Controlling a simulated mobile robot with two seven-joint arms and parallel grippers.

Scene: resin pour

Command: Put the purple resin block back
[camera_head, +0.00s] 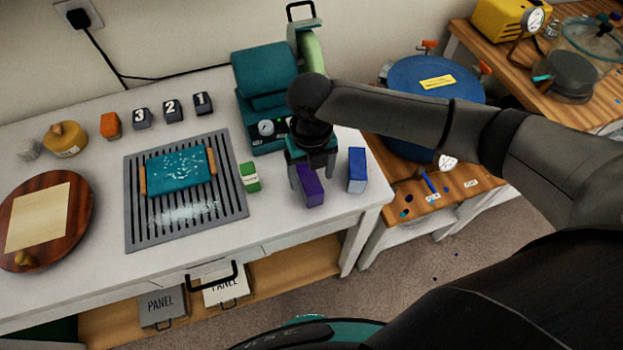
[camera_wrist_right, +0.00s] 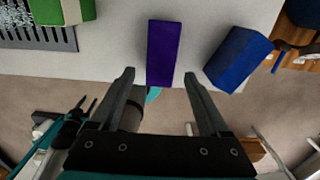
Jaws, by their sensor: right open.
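The purple resin block (camera_head: 312,188) is near the front right of the white table, left of the blue block (camera_head: 357,170). My right gripper (camera_head: 313,170) is over the purple block, pointing down, with its jaws open. In the right wrist view the purple block (camera_wrist_right: 165,50) lies ahead of the gap between the open fingers (camera_wrist_right: 159,78), near the table edge; the fingers do not close on it. The blue block (camera_wrist_right: 238,60) is right of it there. My left gripper is not in view.
A green block (camera_head: 250,177) is left of the purple one, beside a slotted grey tray (camera_head: 131,230) bearing a teal panel (camera_head: 180,172). Numbered dark blocks (camera_head: 172,110) and an orange block (camera_head: 110,125) stand behind. A teal machine (camera_head: 265,85) stands close behind my gripper.

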